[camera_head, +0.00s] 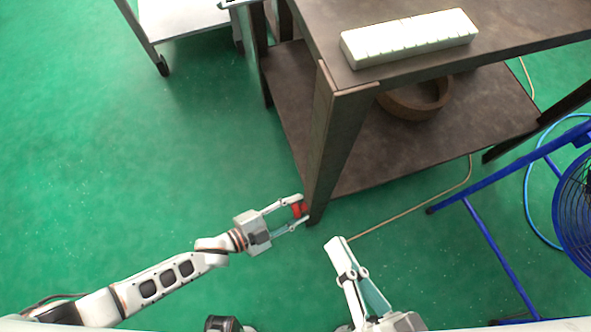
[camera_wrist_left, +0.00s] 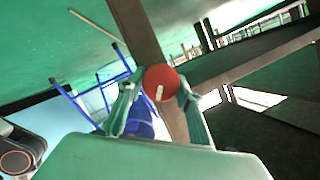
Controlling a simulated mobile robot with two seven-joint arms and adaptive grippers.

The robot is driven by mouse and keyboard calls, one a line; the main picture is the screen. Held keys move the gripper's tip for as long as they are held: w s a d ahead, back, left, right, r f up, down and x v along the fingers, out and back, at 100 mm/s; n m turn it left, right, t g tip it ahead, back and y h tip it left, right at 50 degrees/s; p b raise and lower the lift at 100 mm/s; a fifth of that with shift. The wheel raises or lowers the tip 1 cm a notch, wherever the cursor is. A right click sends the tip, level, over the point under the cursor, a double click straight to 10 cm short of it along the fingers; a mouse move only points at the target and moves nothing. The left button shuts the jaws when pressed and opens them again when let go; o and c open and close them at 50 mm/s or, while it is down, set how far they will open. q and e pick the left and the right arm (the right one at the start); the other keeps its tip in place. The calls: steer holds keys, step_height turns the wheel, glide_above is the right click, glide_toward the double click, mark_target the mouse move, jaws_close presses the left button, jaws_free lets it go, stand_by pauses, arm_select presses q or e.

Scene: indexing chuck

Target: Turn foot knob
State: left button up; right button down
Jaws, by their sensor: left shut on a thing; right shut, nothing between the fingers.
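A red foot knob (camera_head: 299,208) sits low on the near leg of the dark table, close to the floor. In the left wrist view the knob (camera_wrist_left: 161,82) is a round red disc with a short pale mark on its face. My left gripper (camera_head: 297,211) reaches in from the left and is shut on the knob, one finger on each side of it. In the left wrist view its fingers (camera_wrist_left: 156,100) flank the disc. My right gripper (camera_head: 336,241) is shut and empty, low over the floor to the right of the table leg.
The dark table (camera_head: 500,30) carries a white block-like strip (camera_head: 410,38) on top and a brown ring (camera_head: 415,100) on its lower shelf. A blue-framed fan (camera_head: 575,200) stands at the right. A pale cable (camera_head: 420,203) crosses the floor. The green floor (camera_head: 130,160) at left is clear.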

arm_select(q)
steer(key=o, duration=1.1)
steer(key=v, duration=1.2)
